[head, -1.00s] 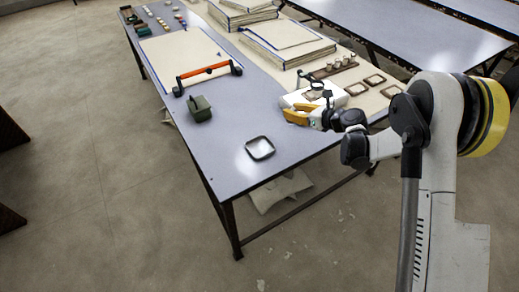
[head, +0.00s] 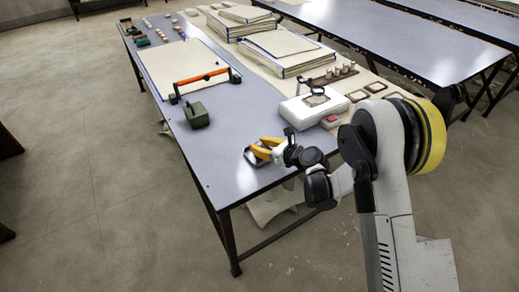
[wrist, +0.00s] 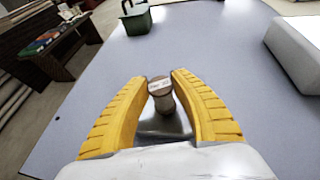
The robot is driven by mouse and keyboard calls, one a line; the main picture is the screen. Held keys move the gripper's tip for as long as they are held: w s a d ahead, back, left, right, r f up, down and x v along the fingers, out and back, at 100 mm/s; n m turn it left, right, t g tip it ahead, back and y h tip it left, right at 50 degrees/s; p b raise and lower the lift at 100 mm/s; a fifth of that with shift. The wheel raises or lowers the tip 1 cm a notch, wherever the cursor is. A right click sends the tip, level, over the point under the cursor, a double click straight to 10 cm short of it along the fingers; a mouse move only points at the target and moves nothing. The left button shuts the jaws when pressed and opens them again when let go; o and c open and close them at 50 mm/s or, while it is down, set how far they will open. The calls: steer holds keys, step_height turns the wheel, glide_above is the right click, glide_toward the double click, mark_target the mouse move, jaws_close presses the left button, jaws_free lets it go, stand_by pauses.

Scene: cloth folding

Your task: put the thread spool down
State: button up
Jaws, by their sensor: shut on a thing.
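My gripper (head: 265,150) has yellow fingers and is over the near end of the grey-blue table (head: 215,160). In the wrist view its fingers (wrist: 159,82) are shut on the thread spool (wrist: 161,95), a small brown spool with a pale label on top. A dark-rimmed square tray (head: 252,158) lies on the table below and partly behind the fingers. Its shiny inside (wrist: 150,125) shows beneath the spool in the wrist view. I cannot tell whether the spool touches the tray.
A dark green box (head: 196,115) stands to the left on the table. A white device with a magnifier (head: 312,108) stands to the right. An orange-handled bar (head: 205,80) lies on a pale mat. Stacked cloths (head: 285,50) are farther back. Bare table lies around the tray.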

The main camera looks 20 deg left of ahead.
steer(key=shift+f, duration=0.15)
steer(key=shift+f, duration=0.1)
steer(key=o, duration=0.9)
steer(key=shift+f, duration=0.1)
steer(key=shift+o, duration=0.2)
steer(key=shift+r, duration=0.25)
steer(key=p+v, duration=0.3)
steer(key=v, duration=0.8)
steer(key=shift+f, duration=0.1)
steer(key=shift+s+d+r, duration=0.2)
steer(key=shift+d+r, duration=0.05)
steer(key=shift+d, duration=0.2)
